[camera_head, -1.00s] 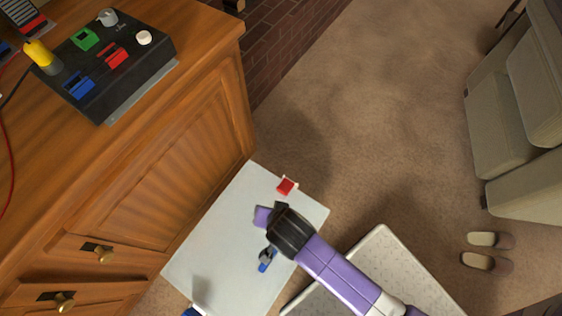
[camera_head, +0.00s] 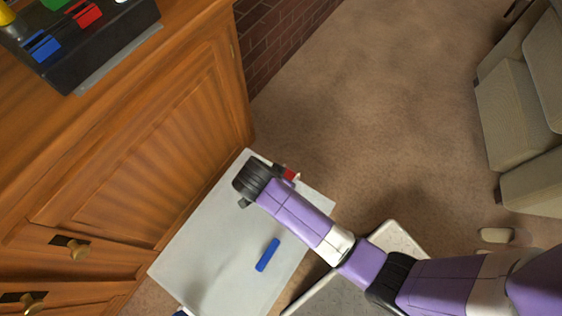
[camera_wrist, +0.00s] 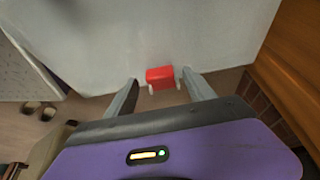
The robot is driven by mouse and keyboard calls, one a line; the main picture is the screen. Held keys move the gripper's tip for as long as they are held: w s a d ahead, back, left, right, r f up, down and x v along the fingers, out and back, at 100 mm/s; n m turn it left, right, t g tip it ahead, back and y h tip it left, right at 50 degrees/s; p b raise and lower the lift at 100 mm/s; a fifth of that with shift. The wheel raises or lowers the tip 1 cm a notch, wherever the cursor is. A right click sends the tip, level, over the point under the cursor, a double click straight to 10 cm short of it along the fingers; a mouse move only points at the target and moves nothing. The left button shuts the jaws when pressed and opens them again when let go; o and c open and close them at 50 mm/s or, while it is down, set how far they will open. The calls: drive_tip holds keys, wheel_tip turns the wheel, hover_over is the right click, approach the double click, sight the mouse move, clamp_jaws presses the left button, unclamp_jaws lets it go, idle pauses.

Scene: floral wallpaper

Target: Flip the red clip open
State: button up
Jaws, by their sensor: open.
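The red clip (camera_wrist: 160,75) sits at the edge of a white board, with small pale prongs at its lower corners. In the head view the red clip (camera_head: 290,174) is partly hidden behind my arm. My gripper (camera_wrist: 161,80) is open, with one finger on each side of the clip in the wrist view. I cannot tell whether the fingers touch it. In the head view my gripper's fingertips are hidden by the dark wrist.
A blue bar (camera_head: 267,255) lies on the white board (camera_head: 215,255). The wooden cabinet (camera_head: 140,160) stands left, with a black box (camera_head: 120,35) carrying red and blue pieces on top. A pale panel (camera_head: 398,242) is partly under my arm.

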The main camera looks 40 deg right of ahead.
drive_tip(key=shift+d+f, duration=0.2)
drive_tip(key=shift+f, duration=0.3)
drive_tip(key=shift+c, duration=0.2)
